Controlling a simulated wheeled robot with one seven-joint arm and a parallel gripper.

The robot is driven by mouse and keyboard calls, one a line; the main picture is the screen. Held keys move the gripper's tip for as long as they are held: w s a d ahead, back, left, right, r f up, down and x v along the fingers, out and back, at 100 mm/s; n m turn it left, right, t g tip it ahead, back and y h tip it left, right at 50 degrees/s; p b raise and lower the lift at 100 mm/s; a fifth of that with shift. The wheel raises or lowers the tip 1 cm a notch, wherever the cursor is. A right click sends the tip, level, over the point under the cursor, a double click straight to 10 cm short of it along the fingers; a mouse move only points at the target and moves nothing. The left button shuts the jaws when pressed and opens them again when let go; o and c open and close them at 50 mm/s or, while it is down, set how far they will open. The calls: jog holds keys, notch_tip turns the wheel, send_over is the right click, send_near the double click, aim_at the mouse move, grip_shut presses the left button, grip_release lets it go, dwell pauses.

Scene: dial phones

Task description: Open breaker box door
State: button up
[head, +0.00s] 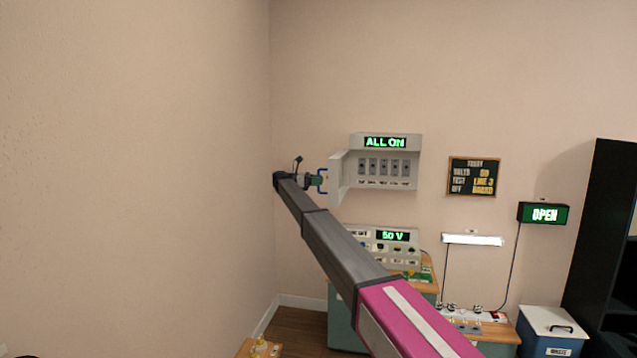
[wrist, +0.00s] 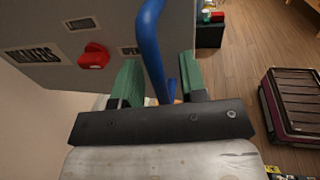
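The grey breaker box (head: 388,172) hangs on the back wall under an "ALL ON" display. Its door (head: 338,178) is swung out to the left, and the row of breakers inside shows. The blue handle (head: 322,180) is on the door's outer face. In the wrist view the door (wrist: 50,70) fills the upper left, with a red knob (wrist: 93,56). My gripper (wrist: 160,85) has its green fingers apart, one on each side of the blue handle (wrist: 152,45). A gap shows beside the right finger. In the head view my gripper (head: 316,180) is at the door's left.
A "50 V" panel (head: 384,245) stands on a cabinet below the box. A menu board (head: 474,176), a wall lamp (head: 472,240) and an "OPEN" sign (head: 543,214) are to the right. The left wall (head: 135,180) is bare. A dark crate (wrist: 293,105) is on the floor.

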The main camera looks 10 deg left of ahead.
jog(key=v, duration=1)
jog(key=shift+a, duration=0.2)
jog(key=shift+s, duration=0.15)
